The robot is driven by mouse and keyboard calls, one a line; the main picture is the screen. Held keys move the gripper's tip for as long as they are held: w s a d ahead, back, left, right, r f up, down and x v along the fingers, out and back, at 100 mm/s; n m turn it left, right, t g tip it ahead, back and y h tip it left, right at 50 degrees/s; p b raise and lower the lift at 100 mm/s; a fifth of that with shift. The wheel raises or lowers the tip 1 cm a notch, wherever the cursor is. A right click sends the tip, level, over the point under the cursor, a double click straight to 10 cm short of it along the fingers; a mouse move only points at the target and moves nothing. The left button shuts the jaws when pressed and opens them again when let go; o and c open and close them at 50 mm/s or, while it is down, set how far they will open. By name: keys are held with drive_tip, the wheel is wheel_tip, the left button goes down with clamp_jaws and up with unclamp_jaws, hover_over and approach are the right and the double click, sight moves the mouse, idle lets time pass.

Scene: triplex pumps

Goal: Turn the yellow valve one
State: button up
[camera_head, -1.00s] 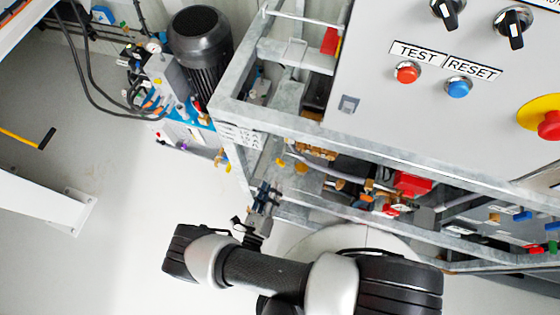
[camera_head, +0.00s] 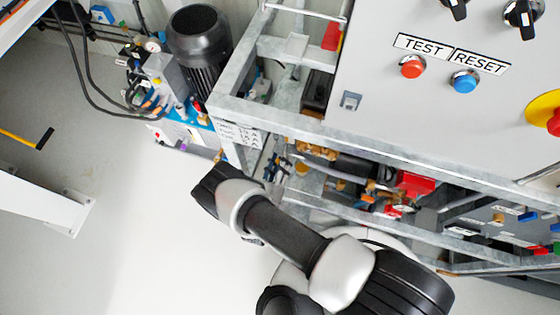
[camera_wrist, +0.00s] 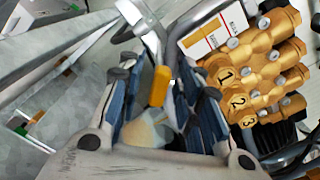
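A yellow valve handle (camera_wrist: 160,87) shows in the wrist view, small and upright, between the two fingers of my gripper (camera_wrist: 160,75). The fingers are dark blue-grey and spread apart, with a gap on both sides of the yellow handle. I cannot tell how far in depth the handle is from the fingertips. In the head view my gripper (camera_head: 275,167) is small and partly hidden by my arm, at the left end of the pump frame's lower opening. I cannot clearly pick out the valve handle in the head view.
A brass pump block (camera_wrist: 255,75) marked 1, 2, 3 is close on the right in the wrist view. Galvanised frame bars (camera_head: 300,120) surround the opening. A grey control panel (camera_head: 400,115) is above it. A black motor (camera_head: 200,38) stands behind.

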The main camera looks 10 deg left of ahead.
drive_tip(key=shift+c, duration=0.6)
clamp_jaws()
drive_tip(key=shift+m, duration=0.3)
drive_tip(key=m+b, duration=0.1)
drive_tip(key=m, duration=0.2)
drive_tip(key=shift+m, duration=2.2)
drive_tip(key=shift+o, duration=0.6)
unclamp_jaws()
